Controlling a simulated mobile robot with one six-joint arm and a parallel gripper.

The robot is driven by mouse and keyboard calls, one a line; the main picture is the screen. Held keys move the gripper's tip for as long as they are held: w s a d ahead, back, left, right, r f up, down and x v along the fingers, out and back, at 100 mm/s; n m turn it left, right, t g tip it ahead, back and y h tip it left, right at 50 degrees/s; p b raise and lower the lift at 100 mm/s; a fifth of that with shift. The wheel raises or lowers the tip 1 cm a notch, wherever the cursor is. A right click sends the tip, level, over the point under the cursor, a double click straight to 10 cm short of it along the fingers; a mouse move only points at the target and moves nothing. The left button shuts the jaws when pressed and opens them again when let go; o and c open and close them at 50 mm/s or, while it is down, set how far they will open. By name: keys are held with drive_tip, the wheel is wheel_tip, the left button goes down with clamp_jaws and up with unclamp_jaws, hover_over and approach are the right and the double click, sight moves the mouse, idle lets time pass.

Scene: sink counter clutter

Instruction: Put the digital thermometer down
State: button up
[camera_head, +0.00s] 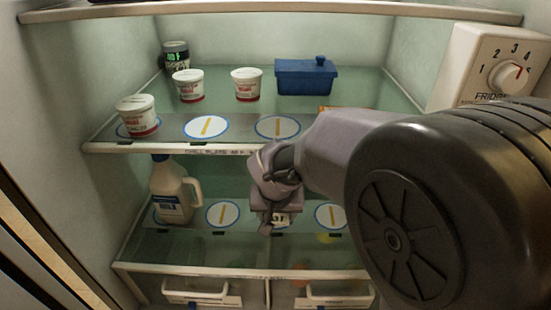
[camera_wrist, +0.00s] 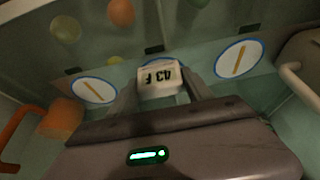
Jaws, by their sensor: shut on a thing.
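My gripper (camera_head: 270,222) is shut on a small white digital thermometer (camera_wrist: 160,80), reading "43 F" upside down in the wrist view. It sits between the two fingers. In the head view only a little of the thermometer (camera_head: 281,219) shows behind the gripper. It is over the lower glass shelf (camera_head: 200,247), in front of or above a round blue-rimmed marker (camera_wrist: 165,62), mostly hidden. I cannot tell whether it touches the shelf. Similar markers lie to the left (camera_head: 222,214) and right (camera_head: 330,215).
A milk jug (camera_head: 172,195) stands at the left of the lower shelf. An orange handled object (camera_wrist: 58,122) stands on the other side, hidden by my arm in the head view. The upper shelf (camera_head: 165,148) above holds tubs (camera_head: 137,117) and a blue box (camera_head: 305,77).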

drive_tip(key=shift+w+f+b, duration=0.55)
drive_tip(key=shift+w+f, duration=0.35)
drive_tip(key=shift+f, duration=0.05)
drive_tip(key=shift+s+r, duration=0.15)
drive_tip(key=shift+f, duration=0.2)
drive_tip(key=o, duration=1.3)
drive_tip(key=shift+o, duration=0.2)
